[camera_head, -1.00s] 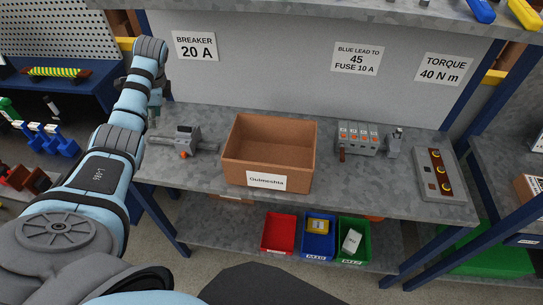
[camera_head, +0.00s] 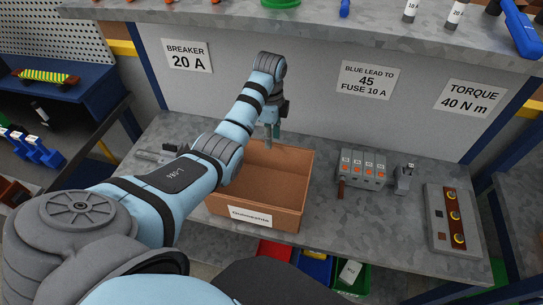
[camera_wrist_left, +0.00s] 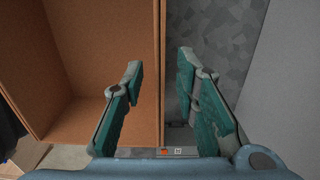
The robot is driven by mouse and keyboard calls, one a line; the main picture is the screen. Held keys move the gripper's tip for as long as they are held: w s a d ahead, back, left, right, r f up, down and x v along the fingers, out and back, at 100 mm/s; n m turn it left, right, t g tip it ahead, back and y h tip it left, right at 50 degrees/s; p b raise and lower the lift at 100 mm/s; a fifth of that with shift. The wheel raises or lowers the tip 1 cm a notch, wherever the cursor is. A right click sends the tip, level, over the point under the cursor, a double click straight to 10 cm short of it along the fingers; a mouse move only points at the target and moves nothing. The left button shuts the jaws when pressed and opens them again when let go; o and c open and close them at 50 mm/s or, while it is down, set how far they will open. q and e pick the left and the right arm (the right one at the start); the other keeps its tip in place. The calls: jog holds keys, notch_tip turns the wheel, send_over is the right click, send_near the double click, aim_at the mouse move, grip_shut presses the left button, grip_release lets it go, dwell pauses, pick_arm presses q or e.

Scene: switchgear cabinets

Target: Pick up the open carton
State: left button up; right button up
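The open carton (camera_head: 290,219) is a brown, open-topped box with a white label on its front wall, standing upright on the grey workbench. My left arm crosses over its left part and hides some of it. My left gripper (camera_head: 271,137) points down at the carton's back edge. In the left wrist view the gripper (camera_wrist_left: 160,65) is open, with one finger over the inside of the carton (camera_wrist_left: 95,45) and the other over the bench outside. The carton's wall lies between the fingers in the picture; whether they touch it I cannot tell. My right gripper is out of view.
A grey block with orange marks (camera_head: 363,167) and a small grey device (camera_head: 404,179) stand right of the carton. A panel with yellow-centred parts (camera_head: 452,219) lies further right. Another tool (camera_head: 158,153) is at left, partly hidden. A shelf (camera_head: 300,27) overhangs behind.

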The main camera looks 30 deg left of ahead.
aim_at(270, 168)
pick_arm(q)
jog(key=shift+s+f, duration=0.1)
jog(key=shift+f, duration=0.2)
notch_tip(270, 168, down, 6)
jog(key=shift+s+f+b, duration=0.1)
jog(key=shift+s+b, duration=0.05)
jog(key=shift+b, duration=0.3)
jog(key=shift+w+f, duration=0.2)
jog(key=shift+w, duration=0.05)
jog(key=shift+s+r, duration=0.2)
jog(key=shift+s, duration=0.05)
grip_shut()
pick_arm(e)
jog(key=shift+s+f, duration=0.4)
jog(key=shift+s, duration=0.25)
pick_arm(q)
jog(key=shift+w, duration=0.1)
